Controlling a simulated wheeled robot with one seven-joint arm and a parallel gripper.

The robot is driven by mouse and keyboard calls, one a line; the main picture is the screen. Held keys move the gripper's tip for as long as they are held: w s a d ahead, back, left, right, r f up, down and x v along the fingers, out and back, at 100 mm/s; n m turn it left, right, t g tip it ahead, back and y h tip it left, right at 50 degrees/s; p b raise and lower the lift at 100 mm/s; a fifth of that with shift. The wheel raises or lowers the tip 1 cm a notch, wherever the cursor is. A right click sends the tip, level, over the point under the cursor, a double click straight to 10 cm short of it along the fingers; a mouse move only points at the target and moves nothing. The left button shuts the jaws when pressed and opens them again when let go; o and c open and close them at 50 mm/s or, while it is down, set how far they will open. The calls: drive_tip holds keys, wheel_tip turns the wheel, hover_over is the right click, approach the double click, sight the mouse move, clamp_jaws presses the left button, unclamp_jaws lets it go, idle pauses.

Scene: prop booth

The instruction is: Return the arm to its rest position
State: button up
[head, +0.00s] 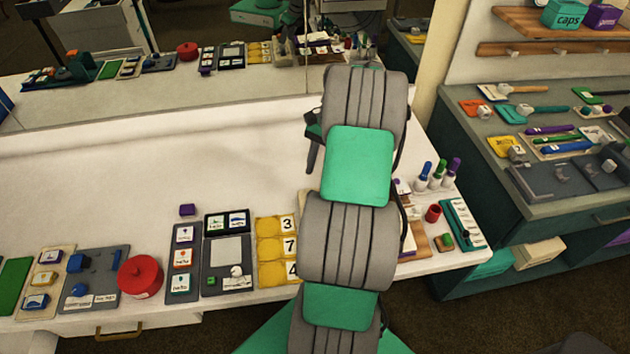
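My arm, grey with green panels, reaches from the bottom of the head view up over the white table (90,190). My gripper (313,145) is mostly hidden behind the arm's far links. Only a dark part of it shows at the left of the arm, above the table. I cannot see both fingers, whether they are open or shut, or whether they hold anything.
A red round container (140,276), grey card trays (184,260) and yellow number cards (277,250) line the table's front. Bottles (437,176) and a red cup (433,213) stand right of my arm. A tool counter (550,120) is farther right. A mirror (150,95) runs behind.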

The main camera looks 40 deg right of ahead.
drive_tip(key=shift+d+r, duration=0.25)
drive_tip(key=shift+r, duration=0.45)
drive_tip(key=shift+w, duration=0.1)
drive_tip(key=w+a+r+n+t+h, duration=0.1)
drive_tip(key=w+a+r+n, duration=0.2)
drive_tip(key=a, duration=0.5)
drive_tip(key=w+a+r+n+h, duration=0.2)
drive_tip(key=a+r+n, duration=0.2)
drive_tip(key=a+r, duration=0.3)
drive_tip(key=s+a+n+t, duration=0.1)
drive_tip(key=s+a+n, duration=0.3)
drive_tip(key=a, duration=0.3)
drive_tip(key=s+a+r+n+t+h, duration=0.1)
drive_tip(key=s+a+n+t, duration=0.1)
drive_tip(key=s+a+n, duration=0.3)
drive_tip(key=a, duration=0.3)
drive_tip(key=shift+t+h, duration=0.3)
